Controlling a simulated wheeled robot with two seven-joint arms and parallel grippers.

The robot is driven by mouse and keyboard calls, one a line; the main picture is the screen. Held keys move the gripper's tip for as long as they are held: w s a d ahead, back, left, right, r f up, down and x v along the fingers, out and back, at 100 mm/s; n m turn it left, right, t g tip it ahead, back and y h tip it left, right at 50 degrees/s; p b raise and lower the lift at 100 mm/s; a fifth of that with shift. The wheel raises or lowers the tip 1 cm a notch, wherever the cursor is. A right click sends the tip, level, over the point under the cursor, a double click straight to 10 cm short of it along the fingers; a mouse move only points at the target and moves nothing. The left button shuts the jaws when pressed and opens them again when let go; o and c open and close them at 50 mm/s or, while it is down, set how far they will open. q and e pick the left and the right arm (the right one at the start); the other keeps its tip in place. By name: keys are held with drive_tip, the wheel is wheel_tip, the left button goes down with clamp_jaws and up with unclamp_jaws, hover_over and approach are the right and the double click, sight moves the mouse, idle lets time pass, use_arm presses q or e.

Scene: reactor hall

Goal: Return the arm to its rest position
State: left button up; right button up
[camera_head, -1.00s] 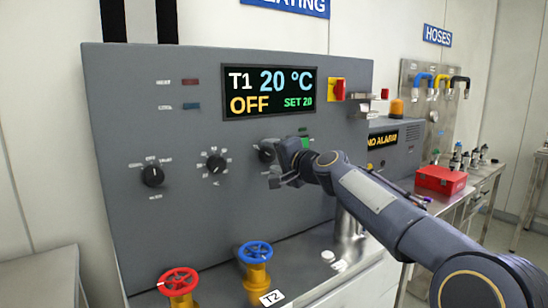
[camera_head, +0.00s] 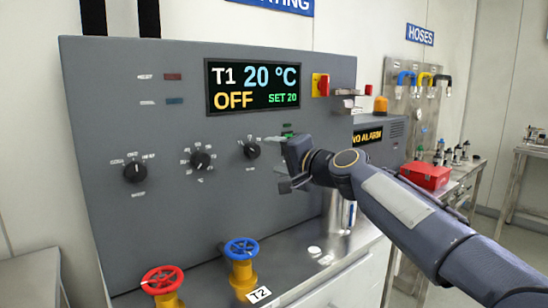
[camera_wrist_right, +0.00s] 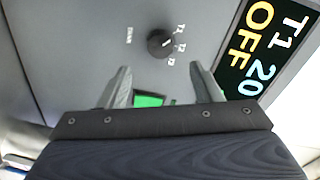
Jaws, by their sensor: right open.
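My right gripper (camera_head: 279,162) is open and empty in front of the grey control panel (camera_head: 95,110). It is just right of the third black knob (camera_head: 252,150) and apart from it. In the right wrist view the two fingers (camera_wrist_right: 160,85) are spread, with a knob (camera_wrist_right: 160,43) beyond them and a lit green button (camera_wrist_right: 148,99) partly hidden between them. My right arm (camera_head: 405,205) reaches in from the lower right. My left gripper is not in view.
The display (camera_head: 254,86) reads T1 20 °C, OFF, SET 20. A red valve wheel (camera_head: 162,280) and a blue one (camera_head: 241,249) stand below the panel on the steel bench (camera_head: 318,268). A red box (camera_head: 425,175) sits at right on another bench.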

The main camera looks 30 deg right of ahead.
idle(0.3)
drive_tip(key=s+a+f+n+g+y, duration=0.1)
drive_tip(key=s+a+f+n+g, duration=0.4)
drive_tip(key=s+f, duration=0.55)
drive_tip(key=s+a+f+n+g+y, duration=0.1)
drive_tip(key=s+a+f+n+g, duration=0.2)
drive_tip(key=s+a+f, duration=0.7)
drive_tip(key=s+a+f+n+g+y, duration=0.1)
drive_tip(key=s+a+f+n+g, duration=0.25)
drive_tip(key=s+f, duration=0.75)
wheel_tip(320, 180, up, 10)
drive_tip(key=w+d+p, duration=0.1)
drive_tip(key=p, duration=1.1)
drive_tip(key=shift+w+n, duration=0.3)
drive_tip(key=shift+n, duration=0.05)
